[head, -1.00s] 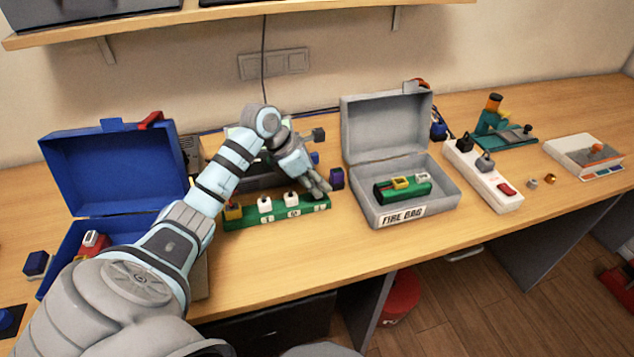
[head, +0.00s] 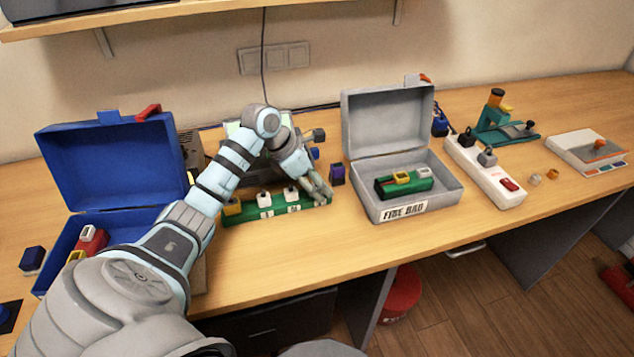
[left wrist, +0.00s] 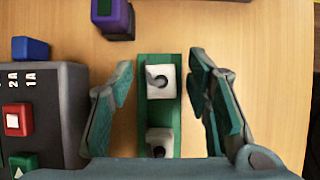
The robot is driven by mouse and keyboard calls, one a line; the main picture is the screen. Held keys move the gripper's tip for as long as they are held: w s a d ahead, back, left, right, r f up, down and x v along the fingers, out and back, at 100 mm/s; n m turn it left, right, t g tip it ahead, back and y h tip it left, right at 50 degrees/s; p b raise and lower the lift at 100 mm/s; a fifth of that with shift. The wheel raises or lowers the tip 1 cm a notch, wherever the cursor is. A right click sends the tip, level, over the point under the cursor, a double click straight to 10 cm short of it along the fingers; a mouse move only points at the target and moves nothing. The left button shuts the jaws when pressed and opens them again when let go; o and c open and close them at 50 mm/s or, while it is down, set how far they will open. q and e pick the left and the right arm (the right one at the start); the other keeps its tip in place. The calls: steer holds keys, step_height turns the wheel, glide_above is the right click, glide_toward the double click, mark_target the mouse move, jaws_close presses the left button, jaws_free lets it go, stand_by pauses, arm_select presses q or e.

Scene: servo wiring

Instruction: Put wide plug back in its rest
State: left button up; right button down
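A green rest strip (head: 277,211) with labels on its front lies on the table; it also shows in the left wrist view (left wrist: 160,62). Two white plugs (head: 264,198) (head: 291,193) and a yellow piece (head: 232,207) stand along it. My left gripper (head: 322,197) is at the strip's right end and hides it in the head view. In the left wrist view my left gripper (left wrist: 160,78) is open, with its fingers apart on both sides of a white plug (left wrist: 160,82) on the strip. Gaps show on both sides of that plug. I cannot tell which plug is the wide one.
A purple block (head: 337,173) stands just beyond the strip's right end. A device with red and green buttons (left wrist: 42,115) lies behind the strip. An open blue box (head: 110,165) is left, an open grey box (head: 367,200) right. The table front is clear.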

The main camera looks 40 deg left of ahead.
arm_select(q)
steer(key=v, duration=1.2)
steer(key=shift+r, duration=0.1)
